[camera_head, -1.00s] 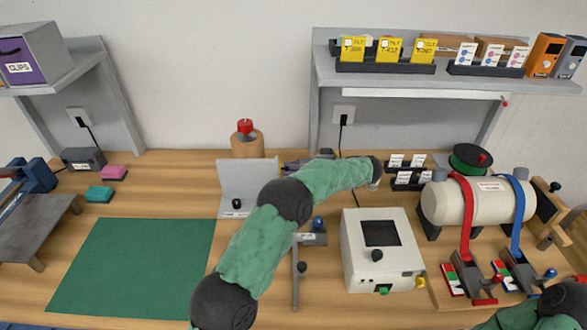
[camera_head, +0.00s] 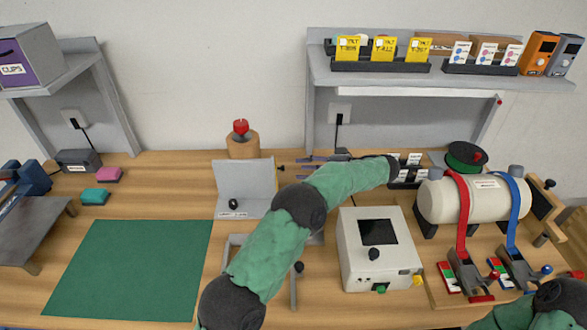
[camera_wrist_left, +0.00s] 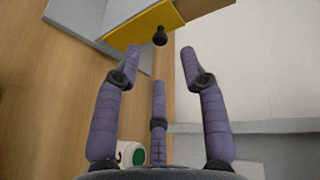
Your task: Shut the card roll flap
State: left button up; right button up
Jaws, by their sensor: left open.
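A grey upright holder (camera_head: 243,180) stands on the bench left of my left arm, with a black knob (camera_head: 281,168) at its right side. In the left wrist view a yellow panel (camera_wrist_left: 143,30) with a black knob (camera_wrist_left: 160,37) stands out beside grey plates; I take it for the card roll flap, standing open. My left gripper (camera_head: 305,160) points left toward the holder, partly hidden behind my forearm. In the wrist view its purple fingers (camera_wrist_left: 188,65) are spread and empty, with the knob just beyond them, apart. My right gripper is out of view.
A white box with a dark screen (camera_head: 380,245) stands right of my left forearm. A cream cylinder (camera_head: 470,200) with red and blue straps is farther right. A green mat (camera_head: 130,270) lies clear at left. The grey shelf (camera_head: 440,82) overhangs the back.

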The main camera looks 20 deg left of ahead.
pick_arm(q)
jog(key=v, duration=0.6)
jog(key=shift+d, duration=0.2)
jog(key=shift+r, duration=0.1)
